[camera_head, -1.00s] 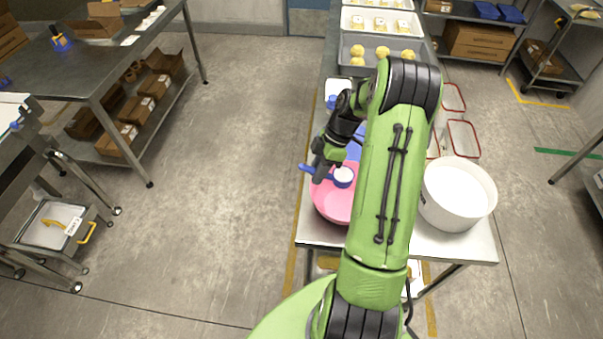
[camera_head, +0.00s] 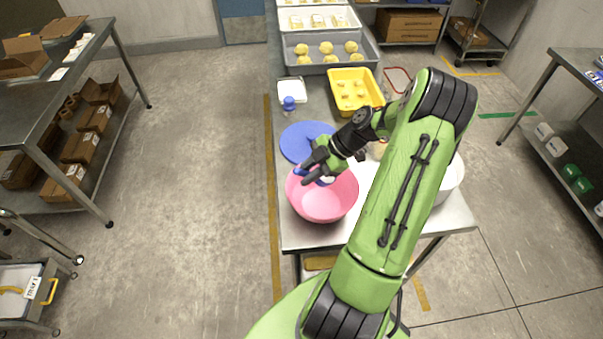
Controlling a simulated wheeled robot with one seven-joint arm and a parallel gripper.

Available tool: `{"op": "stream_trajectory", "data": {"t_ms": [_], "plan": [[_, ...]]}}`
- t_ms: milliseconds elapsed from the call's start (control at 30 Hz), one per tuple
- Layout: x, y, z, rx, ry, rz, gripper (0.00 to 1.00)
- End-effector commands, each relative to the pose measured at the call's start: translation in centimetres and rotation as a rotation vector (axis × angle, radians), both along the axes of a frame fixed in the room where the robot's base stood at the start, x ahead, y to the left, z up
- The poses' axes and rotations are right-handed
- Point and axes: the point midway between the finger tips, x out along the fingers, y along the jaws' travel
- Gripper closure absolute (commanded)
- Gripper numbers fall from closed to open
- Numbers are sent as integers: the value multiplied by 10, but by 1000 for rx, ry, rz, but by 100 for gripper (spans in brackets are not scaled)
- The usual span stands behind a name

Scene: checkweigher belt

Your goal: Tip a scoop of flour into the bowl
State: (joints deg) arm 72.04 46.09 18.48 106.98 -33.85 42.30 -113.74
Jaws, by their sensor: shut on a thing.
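The pink bowl (camera_head: 322,206) stands near the front left corner of the steel table. My gripper (camera_head: 318,168) is above the bowl's far side and is shut on the blue scoop (camera_head: 299,170). The scoop's handle end sticks out to the left of the fingers. A small white patch shows at the scoop below the fingers, over the bowl. My fingers hide much of the scoop, so I cannot tell its tilt. The white tub (camera_head: 452,182) at the right is partly hidden by my arm.
A blue disc (camera_head: 297,142) lies behind the bowl. A blue-topped item (camera_head: 288,104), a yellow tray (camera_head: 354,108) and a grey tray of dough balls (camera_head: 317,68) stand farther back. The floor left of the table is clear.

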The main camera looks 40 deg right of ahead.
Motion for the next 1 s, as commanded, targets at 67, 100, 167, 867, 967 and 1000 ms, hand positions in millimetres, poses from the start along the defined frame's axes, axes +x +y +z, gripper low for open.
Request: {"op": "stream_trajectory", "data": {"t_ms": [67, 100, 167, 867, 967, 1000], "plan": [[-5, -2, -7, 29, -77, -3, 100], [-6, -3, -7, 46, -115, -2, 100], [-10, -5, -6, 69, -175, -3, 100], [-39, -16, 0, 288, -716, 2, 100], [-41, -16, 2, 297, -738, 2, 100], [-41, -16, 2, 298, -742, 2, 100]]}}
